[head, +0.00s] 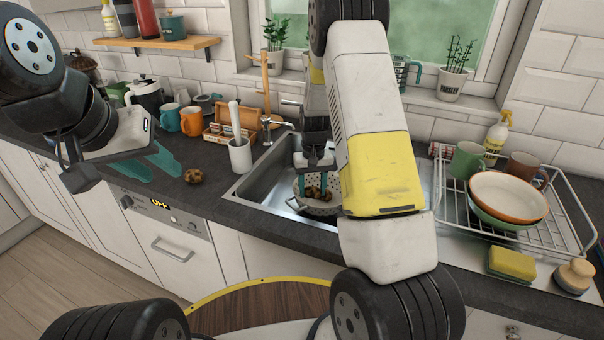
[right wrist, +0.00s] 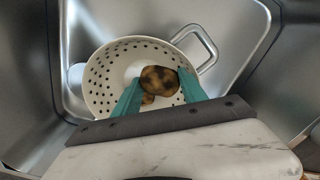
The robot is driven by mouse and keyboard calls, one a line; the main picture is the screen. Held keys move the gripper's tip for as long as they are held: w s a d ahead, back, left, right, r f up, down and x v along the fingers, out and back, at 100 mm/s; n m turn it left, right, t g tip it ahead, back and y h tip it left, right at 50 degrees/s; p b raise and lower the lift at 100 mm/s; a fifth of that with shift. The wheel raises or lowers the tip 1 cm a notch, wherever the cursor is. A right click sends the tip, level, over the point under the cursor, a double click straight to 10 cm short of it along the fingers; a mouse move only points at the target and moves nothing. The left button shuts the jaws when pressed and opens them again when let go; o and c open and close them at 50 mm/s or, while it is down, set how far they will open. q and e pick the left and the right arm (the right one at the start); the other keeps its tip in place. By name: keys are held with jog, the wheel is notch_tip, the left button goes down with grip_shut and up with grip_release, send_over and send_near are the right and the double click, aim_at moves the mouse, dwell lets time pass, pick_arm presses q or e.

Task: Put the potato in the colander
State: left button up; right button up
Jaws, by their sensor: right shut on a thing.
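A brown, dark-patched potato (right wrist: 160,79) is between the teal fingers of my right gripper (right wrist: 158,92), which is shut on it. It also shows in the head view (head: 313,192). The white colander (right wrist: 103,72) with dark holes and a metal handle stands in the sink; in the head view (head: 322,209) my arm partly hides it. The held potato is over the colander's bowl; I cannot tell whether it touches the bottom. A second brown, potato-like thing (head: 194,176) lies on the worktop left of the sink. My left gripper (head: 142,166) is open and empty, its teal fingers apart over the worktop.
The steel sink (head: 262,190) surrounds the colander. A white utensil crock (head: 240,156) stands at its left edge. A dish rack (head: 562,215) with bowls (head: 508,197) and mugs is to the right.

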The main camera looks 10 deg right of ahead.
jog(key=o, duration=1.4)
jog(key=shift+r, duration=3.95)
jog(key=shift+s+a+r, duration=0.45)
jog(key=shift+s+r, duration=0.25)
jog(key=shift+r, duration=0.3)
jog(key=shift+s+a+r, duration=0.5)
jog(key=shift+s+r, duration=0.2)
jog(key=shift+r, duration=0.25)
jog(key=shift+s+a+r, duration=0.45)
jog(key=shift+s+r, duration=0.25)
jog(key=shift+r, duration=0.3)
